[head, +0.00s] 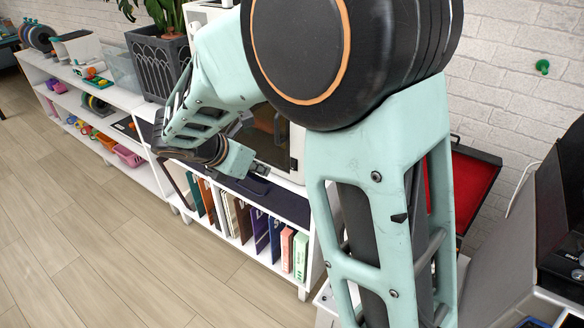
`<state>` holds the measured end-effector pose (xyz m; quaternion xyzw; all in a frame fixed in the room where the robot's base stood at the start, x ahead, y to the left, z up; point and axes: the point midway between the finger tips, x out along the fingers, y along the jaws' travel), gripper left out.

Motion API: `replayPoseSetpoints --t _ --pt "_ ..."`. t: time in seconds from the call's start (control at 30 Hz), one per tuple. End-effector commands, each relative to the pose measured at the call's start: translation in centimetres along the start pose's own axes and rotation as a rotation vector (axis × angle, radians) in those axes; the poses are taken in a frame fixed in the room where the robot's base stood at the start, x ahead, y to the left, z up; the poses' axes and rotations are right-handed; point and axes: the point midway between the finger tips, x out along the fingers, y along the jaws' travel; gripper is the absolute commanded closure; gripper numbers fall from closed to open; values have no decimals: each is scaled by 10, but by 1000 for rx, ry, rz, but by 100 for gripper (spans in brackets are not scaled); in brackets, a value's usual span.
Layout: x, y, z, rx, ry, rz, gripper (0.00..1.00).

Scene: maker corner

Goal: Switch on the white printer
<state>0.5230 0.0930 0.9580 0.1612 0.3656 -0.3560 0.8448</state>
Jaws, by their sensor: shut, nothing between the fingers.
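The white printer (297,148) stands on the low white shelf unit, with a dark front window. My arm covers much of it, and I cannot make out its switch. My gripper (262,185) is low in front of the printer, just above the dark shelf top. It is small and dark here; it is shut with nothing in it. I cannot tell whether it touches the printer.
Books and folders (245,222) fill the shelf below. A plant in a dark grey planter (158,62) stands left of the printer. An open red-lined case (470,185) is at the right. The wooden floor (110,245) in front is clear.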

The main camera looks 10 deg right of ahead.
Motion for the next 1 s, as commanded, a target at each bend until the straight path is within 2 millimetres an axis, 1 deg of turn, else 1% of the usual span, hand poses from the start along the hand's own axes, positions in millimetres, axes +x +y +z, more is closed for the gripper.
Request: replayPoseSetpoints --t 0.4,0.53,0.67,1.0 --pt "-1 2 -2 -23 -9 3 100" --pt "7 1 -2 -22 -9 1 100" --pt "26 1 -3 -22 -8 -1 100" --pt "99 1 -3 -21 -7 0 100"
